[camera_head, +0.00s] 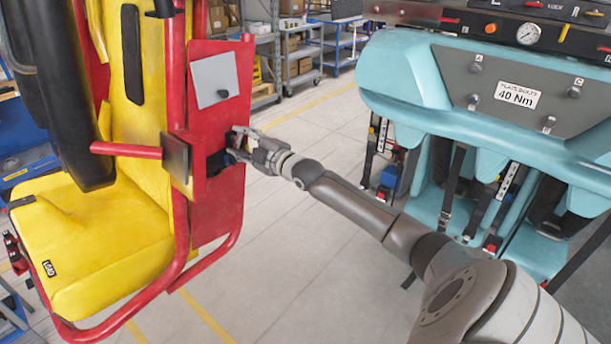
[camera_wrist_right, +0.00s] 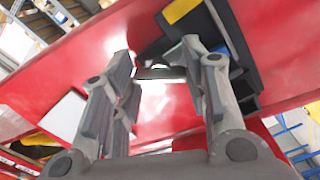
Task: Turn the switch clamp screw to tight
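The red side panel (camera_head: 217,110) of the yellow seat car carries a black switch part (camera_head: 216,164) on its right edge. In the right wrist view a black bracket with a yellow piece (camera_wrist_right: 181,10) stands at the red panel, beside the fingers. My right gripper (camera_head: 238,148) reaches the panel edge at this black part. In the wrist view its two fingers (camera_wrist_right: 157,68) stand apart at the panel. A small dark and pale piece (camera_wrist_right: 160,73) shows between the fingertips; whether it is the clamp screw, and whether it is gripped, I cannot tell. My left gripper is not in view.
A red bar (camera_head: 125,150) with a dark plate (camera_head: 176,158) juts out left of the panel. A grey label plate (camera_head: 215,79) is above the gripper. A teal car (camera_head: 400,68) stands at the right. The floor (camera_head: 290,235) between the cars is clear.

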